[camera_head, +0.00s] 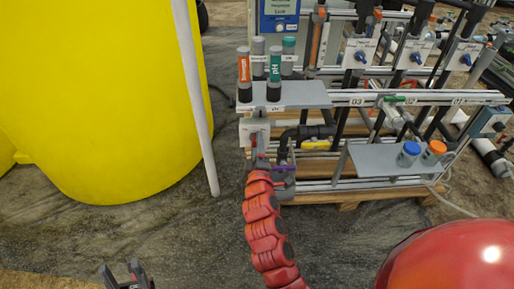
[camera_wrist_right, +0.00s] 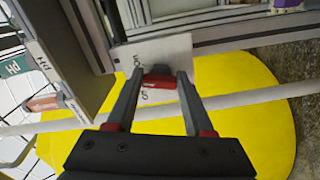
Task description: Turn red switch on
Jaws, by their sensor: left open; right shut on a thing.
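The red switch (camera_wrist_right: 160,80) sits on a white plate (camera_wrist_right: 178,50) with small printed labels beside it, in the right wrist view. My right gripper (camera_wrist_right: 158,76) is shut on the red switch, one finger on each side of it. In the head view the light switch box (camera_head: 246,128) is under the grey shelf, and my right arm reaches up to it. The switch itself is mostly hidden there by my right gripper (camera_head: 258,150). My left gripper (camera_head: 126,274) is open and empty, low at the bottom left, far from the switch.
A large yellow tank (camera_head: 100,100) stands at left, with a pale upright pipe (camera_head: 195,95) beside it. Several capped tubes stand on the grey shelf (camera_head: 300,94) above the switch. A lower shelf (camera_head: 375,160) holds blue-capped and orange-capped bottles.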

